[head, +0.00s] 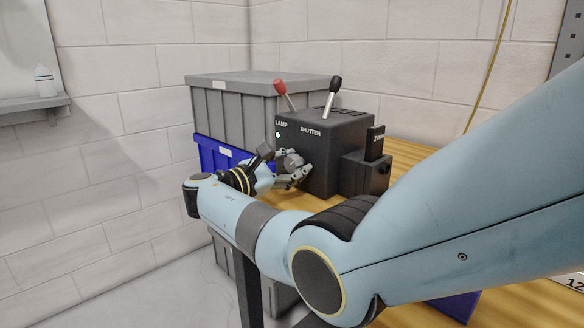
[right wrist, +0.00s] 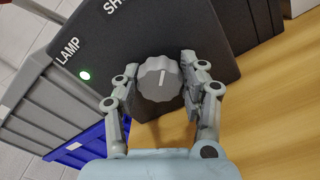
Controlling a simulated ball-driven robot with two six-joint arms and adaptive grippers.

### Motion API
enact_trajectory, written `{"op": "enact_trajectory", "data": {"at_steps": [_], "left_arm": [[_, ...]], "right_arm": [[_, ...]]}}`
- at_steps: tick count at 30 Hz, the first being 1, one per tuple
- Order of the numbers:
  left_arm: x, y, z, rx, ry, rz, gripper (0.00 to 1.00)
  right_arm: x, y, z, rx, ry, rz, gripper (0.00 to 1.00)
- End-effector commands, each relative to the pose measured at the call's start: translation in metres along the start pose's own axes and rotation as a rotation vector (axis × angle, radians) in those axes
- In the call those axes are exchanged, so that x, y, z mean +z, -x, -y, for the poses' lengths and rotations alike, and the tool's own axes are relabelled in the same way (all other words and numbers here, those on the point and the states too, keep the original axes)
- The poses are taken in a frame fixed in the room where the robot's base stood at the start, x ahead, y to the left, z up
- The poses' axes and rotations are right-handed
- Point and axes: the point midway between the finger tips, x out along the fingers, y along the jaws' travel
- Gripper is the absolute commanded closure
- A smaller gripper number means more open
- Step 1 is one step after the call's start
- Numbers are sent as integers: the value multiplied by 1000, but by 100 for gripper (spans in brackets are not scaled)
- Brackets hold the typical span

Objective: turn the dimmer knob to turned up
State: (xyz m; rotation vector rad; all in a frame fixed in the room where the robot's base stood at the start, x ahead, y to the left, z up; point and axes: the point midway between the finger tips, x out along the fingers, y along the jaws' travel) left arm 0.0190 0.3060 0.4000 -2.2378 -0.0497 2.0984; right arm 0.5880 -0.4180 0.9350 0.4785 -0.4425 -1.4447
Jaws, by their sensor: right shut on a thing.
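The dimmer knob (right wrist: 158,82) is a grey, scalloped dial on the front of a black box (head: 340,140). A short pale mark on it points nearly straight up in the right wrist view. In the head view the knob (head: 291,159) is partly hidden by my fingers. My right gripper (right wrist: 160,68) has one finger on each side of the knob and is shut on it. It also shows in the head view (head: 291,171), low at the front of the box. My left gripper is in neither view.
The box carries a red-tipped lever (head: 281,90), a black-tipped lever (head: 333,92) and a lit green LAMP light (right wrist: 85,74). A grey lidded crate (head: 228,112) and a blue bin (head: 209,154) stand close on the left. The wooden table (right wrist: 275,120) is bare beside the box.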

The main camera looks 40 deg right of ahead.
Motion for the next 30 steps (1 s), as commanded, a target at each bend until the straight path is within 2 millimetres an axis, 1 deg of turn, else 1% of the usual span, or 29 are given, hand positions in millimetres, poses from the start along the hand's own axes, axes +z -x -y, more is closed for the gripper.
{"op": "enact_trajectory", "data": {"at_steps": [11,12,17,26,29,30], "left_arm": [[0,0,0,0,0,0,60],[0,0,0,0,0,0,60],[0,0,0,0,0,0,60],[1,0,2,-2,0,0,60],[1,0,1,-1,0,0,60],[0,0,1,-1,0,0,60]], "right_arm": [[0,0,0,0,-4,-1,90],[0,0,0,0,-4,-1,54],[0,0,0,0,-4,-1,33],[0,2,0,0,-4,-1,33],[-1,13,0,0,-4,-2,33],[-1,19,0,0,-4,-4,33]]}}
